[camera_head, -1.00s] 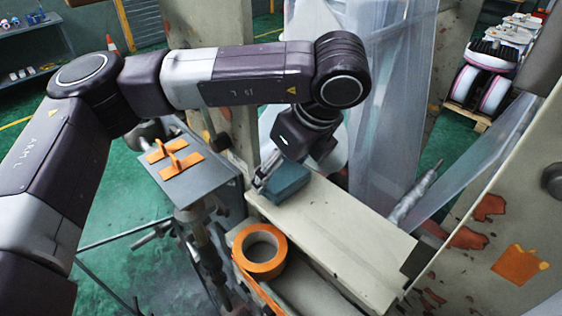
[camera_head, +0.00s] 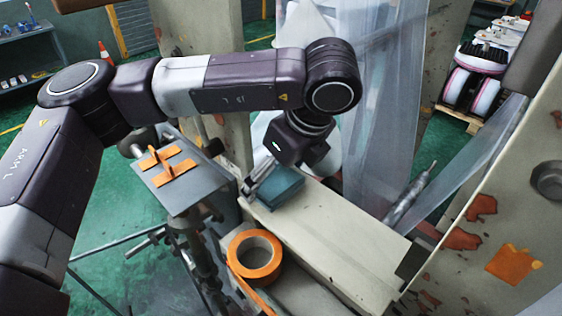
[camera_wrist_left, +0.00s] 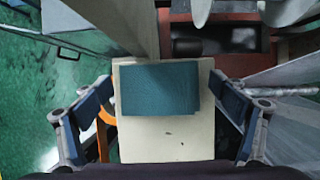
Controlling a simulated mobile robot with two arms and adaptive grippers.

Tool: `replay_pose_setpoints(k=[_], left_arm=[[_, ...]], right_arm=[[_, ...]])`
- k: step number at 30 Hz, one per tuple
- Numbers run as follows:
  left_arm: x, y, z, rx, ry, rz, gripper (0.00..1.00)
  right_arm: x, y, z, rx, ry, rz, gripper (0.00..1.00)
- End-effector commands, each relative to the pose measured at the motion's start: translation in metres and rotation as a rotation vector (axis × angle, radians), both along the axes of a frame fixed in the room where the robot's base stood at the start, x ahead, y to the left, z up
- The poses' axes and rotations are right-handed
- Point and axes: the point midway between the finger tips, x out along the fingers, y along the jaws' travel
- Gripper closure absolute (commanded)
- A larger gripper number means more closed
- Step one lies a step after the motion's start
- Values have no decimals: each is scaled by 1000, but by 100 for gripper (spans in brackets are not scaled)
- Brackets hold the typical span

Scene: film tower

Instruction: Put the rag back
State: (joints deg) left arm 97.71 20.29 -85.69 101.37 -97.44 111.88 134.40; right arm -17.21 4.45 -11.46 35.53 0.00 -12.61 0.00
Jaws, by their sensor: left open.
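The rag (camera_head: 281,186) is a folded teal cloth lying on the pale beam-like ledge (camera_head: 335,240). In the left wrist view the rag (camera_wrist_left: 160,89) lies flat near the far part of the ledge (camera_wrist_left: 165,140). My left gripper (camera_head: 262,190) is beside the rag in the head view. In the left wrist view its two fingers (camera_wrist_left: 163,107) are spread wide on either side of the rag, with gaps between them and the cloth. It holds nothing. My right gripper is not in view.
A roll of orange tape (camera_head: 255,258) sits left of the ledge. Clear plastic sheeting (camera_head: 375,120) hangs behind the ledge, and a paint-chipped panel (camera_head: 490,230) stands at right.

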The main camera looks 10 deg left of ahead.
Motion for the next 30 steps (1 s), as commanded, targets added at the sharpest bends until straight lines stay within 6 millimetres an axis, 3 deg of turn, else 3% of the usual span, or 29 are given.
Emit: replay_pose_setpoints(k=[1, 5, 19, 30], left_arm=[[0, 0, 5, -1, -1, 0, 11], [-5, -9, 20, -1, -6, -2, 11], [-22, -34, 96, 1, -5, 1, 11], [-25, -39, 113, 0, 0, 0, 11]], right_arm=[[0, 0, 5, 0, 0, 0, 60], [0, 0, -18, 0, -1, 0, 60], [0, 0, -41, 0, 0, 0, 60], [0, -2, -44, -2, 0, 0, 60]])
